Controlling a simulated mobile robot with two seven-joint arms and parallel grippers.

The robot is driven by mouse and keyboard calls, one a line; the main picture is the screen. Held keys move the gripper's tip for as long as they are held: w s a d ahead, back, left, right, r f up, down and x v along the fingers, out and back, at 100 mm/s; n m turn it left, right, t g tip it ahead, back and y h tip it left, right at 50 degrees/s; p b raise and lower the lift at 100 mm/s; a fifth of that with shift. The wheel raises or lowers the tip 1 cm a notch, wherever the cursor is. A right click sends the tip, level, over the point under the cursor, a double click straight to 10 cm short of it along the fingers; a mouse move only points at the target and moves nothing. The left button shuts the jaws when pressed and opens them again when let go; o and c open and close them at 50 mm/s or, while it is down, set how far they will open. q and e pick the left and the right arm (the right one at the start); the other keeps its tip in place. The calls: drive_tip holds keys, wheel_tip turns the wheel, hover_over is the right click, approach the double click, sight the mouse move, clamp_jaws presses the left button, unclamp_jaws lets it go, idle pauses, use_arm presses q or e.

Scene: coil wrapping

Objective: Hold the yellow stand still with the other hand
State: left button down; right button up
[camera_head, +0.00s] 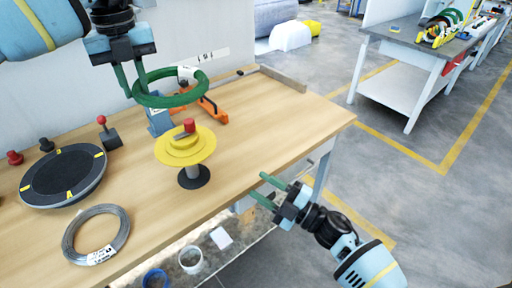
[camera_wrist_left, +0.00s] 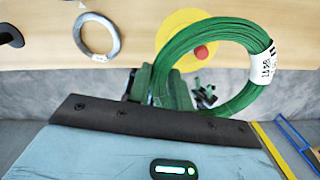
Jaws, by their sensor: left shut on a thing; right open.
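The yellow stand (camera_head: 186,149) is a stepped yellow disc with a red knob on top and a black foot, upright on the wooden table. My left gripper (camera_head: 138,92) is shut on a green coil (camera_head: 196,92) and holds it above the table, behind the stand. The left wrist view shows the green coil (camera_wrist_left: 249,42) held at its left side, with the yellow stand (camera_wrist_left: 188,24) partly hidden behind it. My right gripper (camera_head: 270,191) is open and empty, off the table's front edge and to the right of the stand, apart from it.
A grey wire coil (camera_head: 97,236) and a round black turntable (camera_head: 64,176) lie on the left of the table. An orange tool (camera_head: 208,108) lies behind the stand. Rolls (camera_head: 190,259) sit on a lower shelf. The table's right part is clear.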

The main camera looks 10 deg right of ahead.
sight(204, 146)
drive_tip(key=w+a+r+n+g+y, duration=0.1)
drive_tip(key=w+r+n+g, duration=0.5)
drive_tip(key=n, duration=0.5)
wheel_tip(204, 146, up, 2)
drive_tip(key=shift+a+r+g, duration=0.15)
drive_tip(key=shift+r+g, duration=0.1)
drive_tip(key=shift+g, duration=0.95)
drive_tip(key=shift+a, duration=0.1)
drive_tip(key=x, duration=1.1)
drive_tip(key=shift+w+a+r, duration=0.1)
drive_tip(key=shift+a+r, duration=0.05)
drive_tip(key=shift+a, duration=0.25)
drive_tip(key=c, duration=0.9)
drive_tip(key=o, duration=1.1)
drive_tip(key=shift+f, duration=0.2)
drive_tip(key=shift+o, duration=0.2)
